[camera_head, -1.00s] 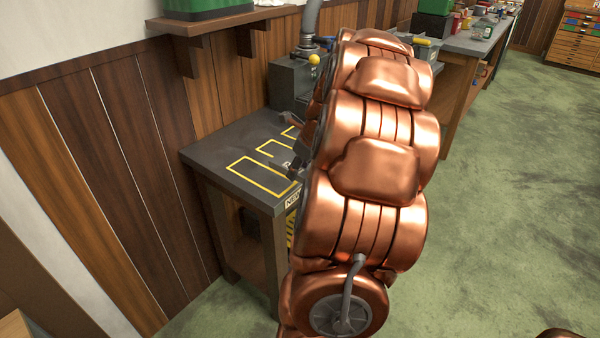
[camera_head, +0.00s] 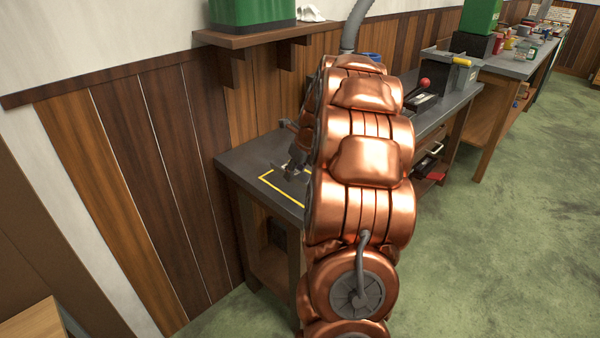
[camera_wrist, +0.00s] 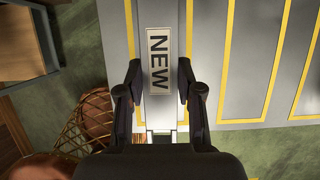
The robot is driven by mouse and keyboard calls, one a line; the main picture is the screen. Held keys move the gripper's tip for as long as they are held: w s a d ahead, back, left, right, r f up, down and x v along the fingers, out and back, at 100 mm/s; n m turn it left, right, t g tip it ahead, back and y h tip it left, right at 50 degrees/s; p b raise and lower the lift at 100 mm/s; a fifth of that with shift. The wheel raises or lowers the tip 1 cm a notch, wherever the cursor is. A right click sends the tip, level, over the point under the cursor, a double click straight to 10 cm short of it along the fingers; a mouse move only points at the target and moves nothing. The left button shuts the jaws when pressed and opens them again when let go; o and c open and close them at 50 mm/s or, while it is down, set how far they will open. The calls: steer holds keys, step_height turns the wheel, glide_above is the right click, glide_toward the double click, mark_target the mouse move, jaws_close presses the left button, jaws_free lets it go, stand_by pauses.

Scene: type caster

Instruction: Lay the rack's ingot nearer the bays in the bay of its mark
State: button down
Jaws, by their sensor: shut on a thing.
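My gripper (camera_wrist: 160,88) is shut on a grey ingot (camera_wrist: 160,112) with a pale plate lettered NEW on its top. In the wrist view the ingot runs lengthwise between the two dark fingers. It is over the grey bench top, between two yellow bay lines (camera_wrist: 187,20); I cannot tell whether it touches the bench. In the head view my gripper (camera_head: 293,165) is at the near end of the bench (camera_head: 240,157), beside a yellow-outlined bay (camera_head: 268,181). My copper arm hides the ingot and other bays there. The rack is not clearly seen.
More yellow-outlined bays (camera_wrist: 226,60) lie to the right in the wrist view. A wall shelf with a green bin (camera_head: 250,12) hangs above the bench. Open green floor (camera_head: 500,210) lies to the right.

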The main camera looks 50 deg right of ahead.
mark_target(296, 180)
steer(key=shift+f, duration=1.7)
steer(key=c, duration=0.7)
jaws_free()
steer(key=shift+s+f, duration=0.1)
steer(key=shift+c, duration=0.2)
